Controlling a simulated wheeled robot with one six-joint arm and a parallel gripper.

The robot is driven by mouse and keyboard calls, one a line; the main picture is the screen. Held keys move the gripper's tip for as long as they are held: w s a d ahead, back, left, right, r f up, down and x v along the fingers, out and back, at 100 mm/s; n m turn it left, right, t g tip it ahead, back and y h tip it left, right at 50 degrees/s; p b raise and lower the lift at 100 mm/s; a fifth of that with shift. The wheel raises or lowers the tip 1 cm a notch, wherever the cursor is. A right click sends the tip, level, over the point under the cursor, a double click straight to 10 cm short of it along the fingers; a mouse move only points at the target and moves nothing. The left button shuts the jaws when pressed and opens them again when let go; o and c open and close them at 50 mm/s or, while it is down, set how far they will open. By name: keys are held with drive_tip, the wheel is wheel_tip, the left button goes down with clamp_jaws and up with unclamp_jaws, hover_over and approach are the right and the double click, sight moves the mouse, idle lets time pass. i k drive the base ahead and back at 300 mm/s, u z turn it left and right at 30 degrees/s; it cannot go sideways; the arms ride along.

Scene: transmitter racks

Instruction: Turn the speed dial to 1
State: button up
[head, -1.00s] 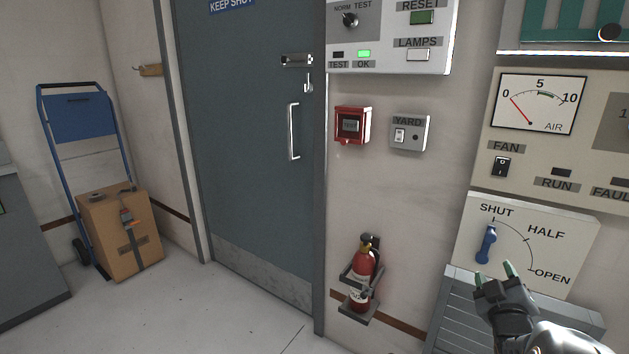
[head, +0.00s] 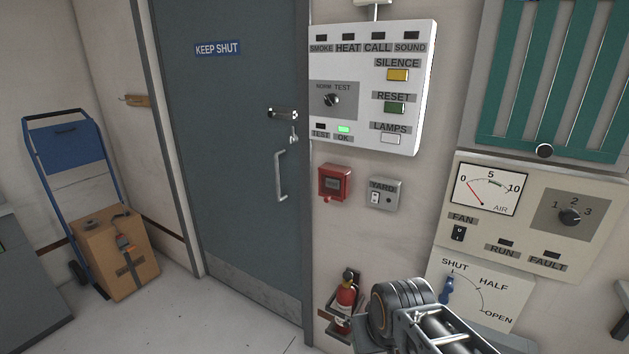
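The speed dial (head: 570,217) is a dark round knob on a grey square marked 1, 2 and 3. It sits on the right of the cream fan panel (head: 526,238). The picture is too small to tell surely which number its pointer faces. Part of my arm rises from the bottom edge, below and left of the fan panel. My gripper's fingers are not in view, and no part of my arm touches the dial.
A blue lever (head: 447,290) at SHUT is on a plate below the fan panel. Left of it are an alarm panel (head: 412,70), a red call box (head: 333,183) and a yard switch box (head: 384,194).

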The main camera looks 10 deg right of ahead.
sight(569, 218)
drive_tip(key=z, duration=1.45)
drive_tip(key=k, duration=0.5)
drive_tip(key=u, duration=0.5)
drive_tip(key=i, duration=0.6)
drive_tip(key=z, duration=0.05)
